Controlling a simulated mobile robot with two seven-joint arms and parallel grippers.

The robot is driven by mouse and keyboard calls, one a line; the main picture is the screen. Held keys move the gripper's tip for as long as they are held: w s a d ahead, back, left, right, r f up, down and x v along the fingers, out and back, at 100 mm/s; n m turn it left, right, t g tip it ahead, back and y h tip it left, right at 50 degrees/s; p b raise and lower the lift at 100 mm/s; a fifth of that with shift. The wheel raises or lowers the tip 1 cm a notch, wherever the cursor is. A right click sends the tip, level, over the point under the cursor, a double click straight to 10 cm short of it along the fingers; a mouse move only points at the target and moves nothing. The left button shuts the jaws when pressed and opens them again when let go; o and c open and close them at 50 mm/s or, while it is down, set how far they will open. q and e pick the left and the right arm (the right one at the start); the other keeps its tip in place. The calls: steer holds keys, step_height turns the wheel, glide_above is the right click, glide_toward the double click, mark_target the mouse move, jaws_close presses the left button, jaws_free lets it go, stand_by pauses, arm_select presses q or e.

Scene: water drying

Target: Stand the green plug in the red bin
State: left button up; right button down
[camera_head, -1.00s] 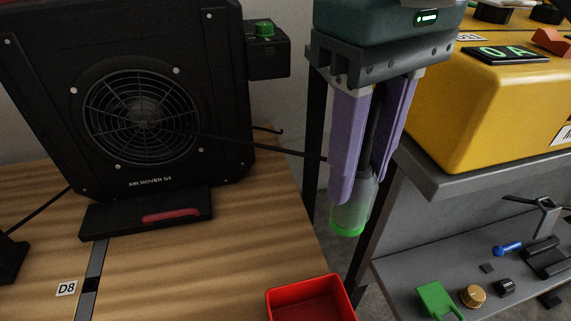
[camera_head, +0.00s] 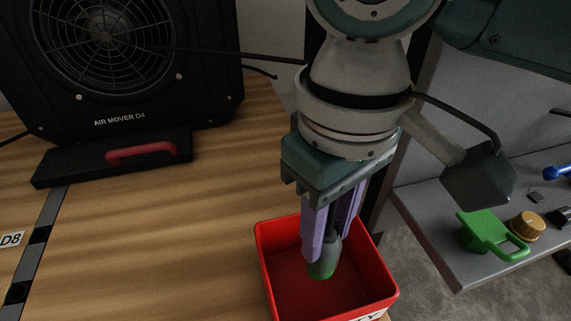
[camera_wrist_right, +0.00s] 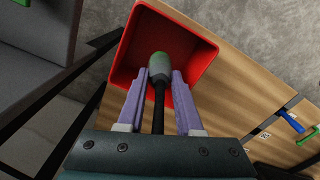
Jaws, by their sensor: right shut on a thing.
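My right gripper (camera_head: 328,245) points down over the red bin (camera_head: 383,262), shut on the green plug (camera_head: 322,267). The plug is a dark, slim body with a grey sleeve and a green end, held about upright with the green end down. In the head view its end shows against the bin's inside; I cannot tell whether it touches the floor. The right wrist view shows the plug (camera_wrist_right: 160,66) between the purple fingers (camera_wrist_right: 160,100), with the red bin (camera_wrist_right: 208,52) around its end. My left gripper is not in view.
The bin stands near the right edge of the wooden table (camera_head: 150,250). A black air mover (camera_head: 130,75) stands at the back left. A grey shelf (camera_head: 450,262) at the right holds a green handled piece (camera_head: 485,232) and a brass knob (camera_head: 527,226).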

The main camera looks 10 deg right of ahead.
mark_target(321, 260)
step_height(321, 260, down, 6)
steer(key=b, duration=0.3)
steer(key=shift+f, duration=0.2)
steer(key=shift+r, duration=0.1)
steer(key=c, duration=0.6)
jaws_free()
steer(key=shift+o, duration=0.2)
